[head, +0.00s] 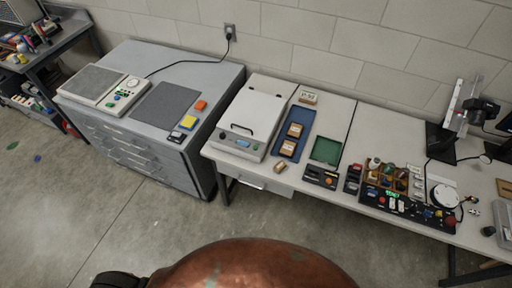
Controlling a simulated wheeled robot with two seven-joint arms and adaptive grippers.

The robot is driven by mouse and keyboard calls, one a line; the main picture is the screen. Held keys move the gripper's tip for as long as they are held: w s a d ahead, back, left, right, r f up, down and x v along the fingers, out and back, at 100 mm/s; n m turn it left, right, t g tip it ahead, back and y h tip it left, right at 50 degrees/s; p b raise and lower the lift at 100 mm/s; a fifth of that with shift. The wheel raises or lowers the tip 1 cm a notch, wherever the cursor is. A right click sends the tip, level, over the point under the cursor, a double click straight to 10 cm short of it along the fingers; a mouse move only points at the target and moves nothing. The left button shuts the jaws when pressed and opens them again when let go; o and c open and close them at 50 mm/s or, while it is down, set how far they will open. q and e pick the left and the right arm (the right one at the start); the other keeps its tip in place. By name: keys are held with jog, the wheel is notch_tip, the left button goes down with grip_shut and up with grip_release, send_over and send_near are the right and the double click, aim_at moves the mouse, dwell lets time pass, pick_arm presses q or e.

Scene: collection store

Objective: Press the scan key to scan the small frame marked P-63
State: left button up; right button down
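A pale flatbed machine (252,108) with a closed lid and a dark handle stands at the left end of the white table. Its front panel (238,142) has a small blue display and small controls, too small to tell which is the scan key. To its right, a blue tray (304,117) holds two small dark-and-tan frames (294,130). A small tan block (280,167) lies at the table's front edge. A small white card with dark writing (309,97) stands behind the tray; I cannot read it surely, nor find the mark P-63. Neither gripper is in view.
A green mat (326,150), a black device with an orange button (321,177) and a crowded wooden rack (388,178) stand further right. A grey drawer cabinet (150,165) at left carries another flat device (104,88). The floor before the table is clear.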

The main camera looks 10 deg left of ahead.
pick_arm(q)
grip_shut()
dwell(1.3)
